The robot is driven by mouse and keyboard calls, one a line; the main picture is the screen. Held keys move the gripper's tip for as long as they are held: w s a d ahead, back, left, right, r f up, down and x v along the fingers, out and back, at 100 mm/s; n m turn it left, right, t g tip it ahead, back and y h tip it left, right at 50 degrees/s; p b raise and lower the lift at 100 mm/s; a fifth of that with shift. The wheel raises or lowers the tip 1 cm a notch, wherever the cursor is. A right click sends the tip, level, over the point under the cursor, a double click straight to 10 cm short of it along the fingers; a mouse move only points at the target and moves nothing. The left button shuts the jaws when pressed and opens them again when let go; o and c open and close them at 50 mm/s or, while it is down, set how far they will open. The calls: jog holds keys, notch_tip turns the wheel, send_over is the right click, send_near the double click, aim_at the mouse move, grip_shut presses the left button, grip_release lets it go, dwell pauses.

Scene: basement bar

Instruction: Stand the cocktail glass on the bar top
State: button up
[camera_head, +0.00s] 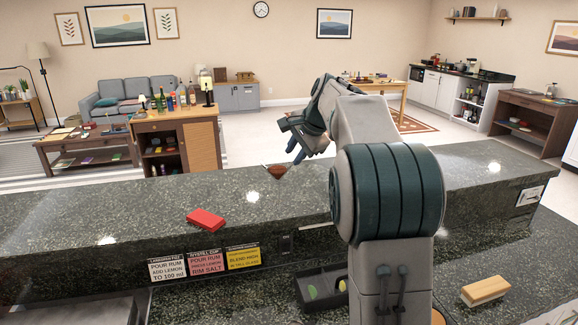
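The cocktail glass (276,172) shows as a small clear bowl with reddish-brown contents, over the raised dark speckled stone bar top (130,215). Its stem and foot are too faint to make out, so I cannot tell whether it touches the stone. My gripper (297,153) is just above and to the right of the bowl, over the bar top's far side. Its fingers are small and partly hidden by my arm. I cannot tell whether they are closed on the glass.
A red block (206,219) lies on the bar top left of the glass. Recipe signs (205,263) hang on its front. On the lower counter are a dark tray (305,297) with green and yellow pieces and a wooden brush (485,291). The bar top's left part is mostly clear.

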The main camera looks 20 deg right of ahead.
jog(key=s+a+f+n+g+h, duration=0.1)
jog(key=s+a+f+n, duration=0.15)
jog(key=s, duration=0.75)
jog(key=s+a+f+n, duration=0.15)
jog(key=s+n, duration=0.25)
jog(key=s, duration=0.6)
jog(key=s+a+f+n, duration=0.1)
jog(key=s+f+n, duration=0.2)
jog(key=s+f, duration=0.2)
jog(key=s+a+f+n+g+h, duration=0.1)
jog(key=s+f+n, duration=0.3)
jog(key=s, duration=0.8)
jog(key=shift+s+a+f+g+h, duration=0.15)
jog(key=shift+s+f+g+h, duration=0.15)
jog(key=shift+f, duration=0.4)
